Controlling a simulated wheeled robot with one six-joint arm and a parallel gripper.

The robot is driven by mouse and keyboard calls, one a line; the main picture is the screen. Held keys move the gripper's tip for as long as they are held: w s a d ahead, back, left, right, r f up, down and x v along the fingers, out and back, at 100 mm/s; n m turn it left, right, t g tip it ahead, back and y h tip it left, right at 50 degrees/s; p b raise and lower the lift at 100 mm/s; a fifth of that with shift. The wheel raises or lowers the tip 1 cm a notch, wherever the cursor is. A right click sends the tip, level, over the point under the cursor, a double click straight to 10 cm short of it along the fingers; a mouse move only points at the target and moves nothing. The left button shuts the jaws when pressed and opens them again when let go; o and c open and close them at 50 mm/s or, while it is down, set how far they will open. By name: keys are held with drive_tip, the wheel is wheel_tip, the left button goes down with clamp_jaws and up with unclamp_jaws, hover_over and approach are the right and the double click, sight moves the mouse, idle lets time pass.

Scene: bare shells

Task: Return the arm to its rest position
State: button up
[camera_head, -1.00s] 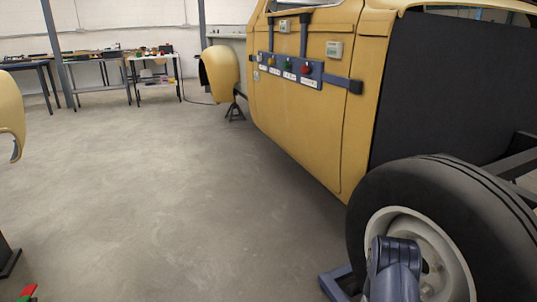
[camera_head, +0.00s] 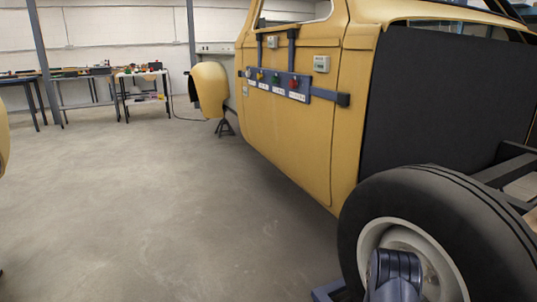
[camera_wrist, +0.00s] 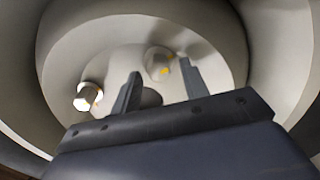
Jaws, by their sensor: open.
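My gripper (camera_wrist: 160,88) shows in the wrist view with its two fingers apart and nothing between them. It faces the pale wheel hub (camera_wrist: 120,65), in front of a dark round centre hole. A hex nut with a yellow mark (camera_wrist: 158,62) sits beyond the fingertips, and another nut (camera_wrist: 86,97) sits to the left. I cannot tell whether the fingers touch the hub. In the head view, part of my arm (camera_head: 394,275) stands in front of the wheel (camera_head: 440,215) at lower right; the gripper itself is hidden there.
The yellow car body (camera_head: 290,130) fills the right, with a panel of coloured buttons (camera_head: 277,83) on its door. A yellow fender (camera_head: 209,88) on a stand (camera_head: 225,124) and worktables (camera_head: 140,75) are at the back.

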drive_tip(key=m, duration=0.9)
drive_tip(key=m+p, duration=0.1)
drive_tip(key=m, duration=0.4)
drive_tip(key=shift+s+r, duration=0.25)
idle(0.4)
